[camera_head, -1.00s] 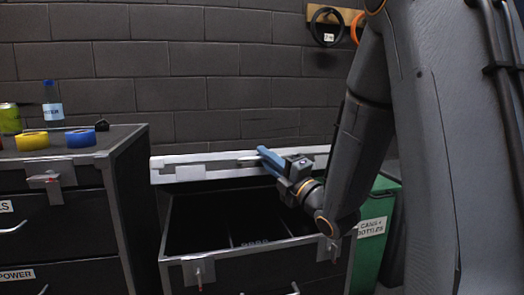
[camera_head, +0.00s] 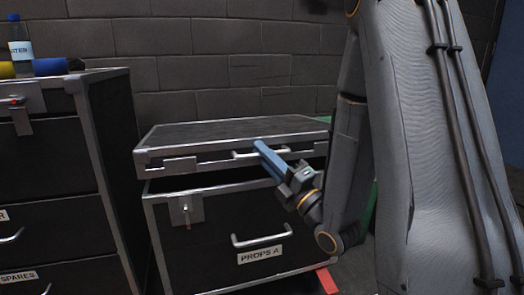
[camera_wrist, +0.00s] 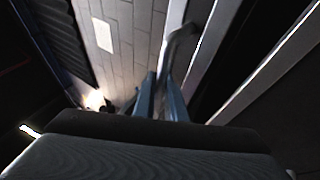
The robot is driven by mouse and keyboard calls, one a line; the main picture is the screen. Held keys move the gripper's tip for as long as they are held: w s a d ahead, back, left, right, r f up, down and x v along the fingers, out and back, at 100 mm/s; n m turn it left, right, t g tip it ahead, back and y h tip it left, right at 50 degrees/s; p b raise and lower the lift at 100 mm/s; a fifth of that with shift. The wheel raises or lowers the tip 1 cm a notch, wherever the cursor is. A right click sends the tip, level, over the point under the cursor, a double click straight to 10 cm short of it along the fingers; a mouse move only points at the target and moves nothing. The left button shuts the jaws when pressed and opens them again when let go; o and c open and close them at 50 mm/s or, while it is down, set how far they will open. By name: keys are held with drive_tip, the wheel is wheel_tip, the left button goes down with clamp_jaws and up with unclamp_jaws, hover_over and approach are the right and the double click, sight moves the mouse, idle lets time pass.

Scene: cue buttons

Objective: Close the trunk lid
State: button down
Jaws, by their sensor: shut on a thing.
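The trunk (camera_head: 213,222) is a black case with metal edges and a "PROPS A" label on its front. Its lid (camera_head: 225,131) lies almost flat over the body, its front edge still a little above the body's front rim, with a dark gap between. My gripper (camera_head: 262,148) has its blue fingers shut on the lid's metal handle (camera_head: 241,154) at the lid's front. In the wrist view the handle (camera_wrist: 181,44) runs to the fingertips (camera_wrist: 158,88). The trunk's inside is hidden by the lid.
A black cabinet (camera_head: 45,150) stands close at the left, with a water bottle (camera_head: 20,42) and a blue roll (camera_head: 49,66) on top. A brick wall (camera_head: 190,60) is behind. A red piece (camera_head: 327,281) lies by the trunk's lower right corner.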

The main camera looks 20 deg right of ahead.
drive_tip(key=shift+s, duration=0.1)
drive_tip(key=c, duration=1.8)
unclamp_jaws()
drive_tip(key=shift+r, duration=0.1)
wheel_tip(320, 180, up, 10)
drive_tip(key=p, duration=0.4)
drive_tip(key=shift+a, duration=0.1)
drive_tip(key=shift+s+d+f+p, duration=0.35)
drive_tip(key=shift+s+d+f, duration=0.3)
drive_tip(key=shift+f, duration=0.6)
drive_tip(key=shift+s+d+f+p, duration=0.3)
drive_tip(key=shift+s+d+f, duration=0.35)
drive_tip(key=shift+f, duration=0.55)
drive_tip(key=shift+s+d+f+p, duration=0.45)
drive_tip(key=shift+s+f, duration=0.35)
drive_tip(key=shift+f, duration=0.45)
drive_tip(key=shift+c, duration=0.6)
